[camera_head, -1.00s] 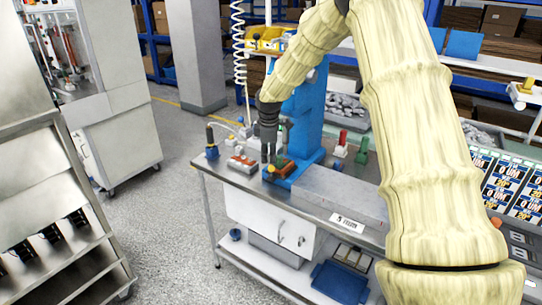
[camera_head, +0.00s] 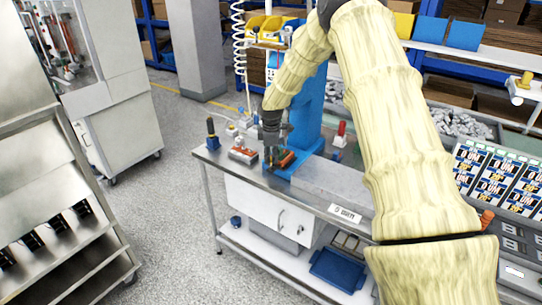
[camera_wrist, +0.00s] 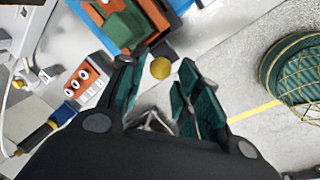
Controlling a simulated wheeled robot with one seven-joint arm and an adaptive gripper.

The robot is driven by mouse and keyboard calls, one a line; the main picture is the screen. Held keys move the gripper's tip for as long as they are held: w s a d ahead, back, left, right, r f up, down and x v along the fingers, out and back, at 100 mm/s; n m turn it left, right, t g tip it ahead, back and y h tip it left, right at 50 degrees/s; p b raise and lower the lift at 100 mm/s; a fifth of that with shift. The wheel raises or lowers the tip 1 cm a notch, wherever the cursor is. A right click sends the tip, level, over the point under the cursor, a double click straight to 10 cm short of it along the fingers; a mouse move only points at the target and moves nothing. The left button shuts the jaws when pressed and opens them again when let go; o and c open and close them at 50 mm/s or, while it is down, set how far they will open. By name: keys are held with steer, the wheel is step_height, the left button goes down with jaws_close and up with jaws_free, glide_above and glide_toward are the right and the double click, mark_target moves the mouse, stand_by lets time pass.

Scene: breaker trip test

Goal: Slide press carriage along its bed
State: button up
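The blue press (camera_head: 306,118) stands on the metal workbench. Its orange carriage (camera_head: 287,160) with a green block on top sits on the blue bed at the press foot; the carriage also shows at the top of the wrist view (camera_wrist: 112,22). A round yellow knob (camera_wrist: 160,68) is at the carriage's near end. My gripper (camera_head: 269,163) points down at this end. In the wrist view, its dark green fingers (camera_wrist: 158,80) are apart, with the knob showing in the gap near the fingertips. I cannot tell whether either finger touches it.
An orange-and-white switch block (camera_head: 243,155) and a blue-and-black upright tool (camera_head: 212,134) stand left of the press. A red-topped blue fixture (camera_head: 340,136) stands to the right. A grey slab (camera_head: 335,183) covers the bench front.

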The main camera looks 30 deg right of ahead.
steer(key=shift+w+d+f, duration=0.1)
steer(key=shift+w+f, duration=0.05)
steer(key=shift+f, duration=0.75)
jaws_close()
